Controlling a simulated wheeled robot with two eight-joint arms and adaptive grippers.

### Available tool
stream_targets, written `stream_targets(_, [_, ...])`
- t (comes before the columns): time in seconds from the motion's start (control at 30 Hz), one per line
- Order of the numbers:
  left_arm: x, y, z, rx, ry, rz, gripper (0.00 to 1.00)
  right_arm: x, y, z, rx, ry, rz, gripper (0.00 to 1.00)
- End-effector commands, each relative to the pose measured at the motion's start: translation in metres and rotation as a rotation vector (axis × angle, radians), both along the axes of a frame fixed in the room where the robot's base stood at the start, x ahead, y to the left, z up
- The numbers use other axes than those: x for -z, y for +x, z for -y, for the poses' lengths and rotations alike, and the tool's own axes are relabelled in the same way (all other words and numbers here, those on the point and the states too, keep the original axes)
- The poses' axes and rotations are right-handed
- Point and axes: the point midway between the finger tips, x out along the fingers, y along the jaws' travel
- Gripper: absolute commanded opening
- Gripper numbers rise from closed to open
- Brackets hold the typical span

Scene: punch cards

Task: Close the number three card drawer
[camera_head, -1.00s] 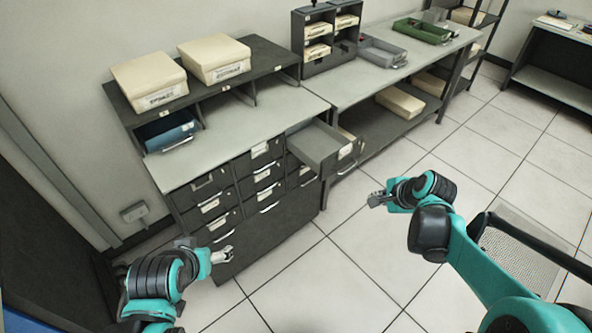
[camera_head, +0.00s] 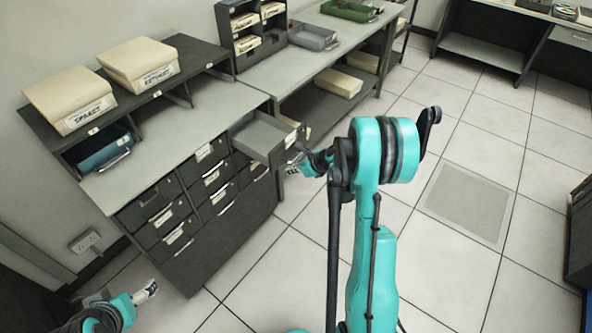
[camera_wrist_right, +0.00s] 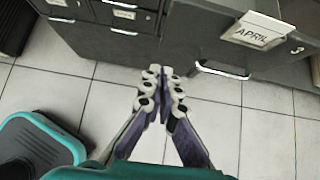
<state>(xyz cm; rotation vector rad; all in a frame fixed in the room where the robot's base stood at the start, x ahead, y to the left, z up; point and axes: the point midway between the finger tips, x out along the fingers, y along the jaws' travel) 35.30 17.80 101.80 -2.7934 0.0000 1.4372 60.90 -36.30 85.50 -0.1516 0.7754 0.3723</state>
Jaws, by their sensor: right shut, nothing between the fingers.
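The card cabinet (camera_head: 240,215) has several dark drawers with pale labels and bar handles. One drawer (camera_head: 262,137), top right, is pulled out, its grey inside empty where visible. I cannot read a number three on it. My right gripper (camera_head: 294,166) is shut and empty, just in front of and below that drawer's front; I cannot tell if they touch. In the right wrist view its fingertips (camera_wrist_right: 163,72) meet below dark drawer fronts, near a bar handle (camera_wrist_right: 222,71). My left gripper (camera_head: 147,291) is low at the left, apart from the cabinet; its jaw state is unclear.
A grey tray (camera_head: 312,36) and a green tray (camera_head: 350,10) stand on the bench behind. An APRIL label (camera_wrist_right: 258,31) shows in the wrist view. The tiled floor (camera_head: 470,270) is largely clear.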

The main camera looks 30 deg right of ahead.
Motion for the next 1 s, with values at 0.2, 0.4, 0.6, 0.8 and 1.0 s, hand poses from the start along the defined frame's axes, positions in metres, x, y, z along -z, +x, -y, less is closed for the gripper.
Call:
stream_targets(0.2, [0.015,0.0,0.0,0.0,0.0,0.0,0.8,0.027,0.032,-0.014,-0.004,-0.002,0.001,0.0])
stream_targets(0.4, [0.02,0.0,0.0,0.0,0.0,0.0,0.8,0.025,0.053,-0.023,-0.002,-0.002,0.001,0.0])
stream_targets(0.6, [0.021,0.0,0.0,0.0,0.0,0.0,0.8,0.023,0.059,-0.024,0.0,-0.002,0.0,0.0])
stream_targets(0.8, [0.021,0.0,0.0,0.0,0.0,0.0,0.8,0.023,0.059,-0.024,-0.001,-0.002,0.0,0.0])
stream_targets(1.0, [0.021,0.0,0.0,0.0,0.0,0.0,0.8,0.023,0.063,-0.026,-0.001,-0.003,0.0,0.0])
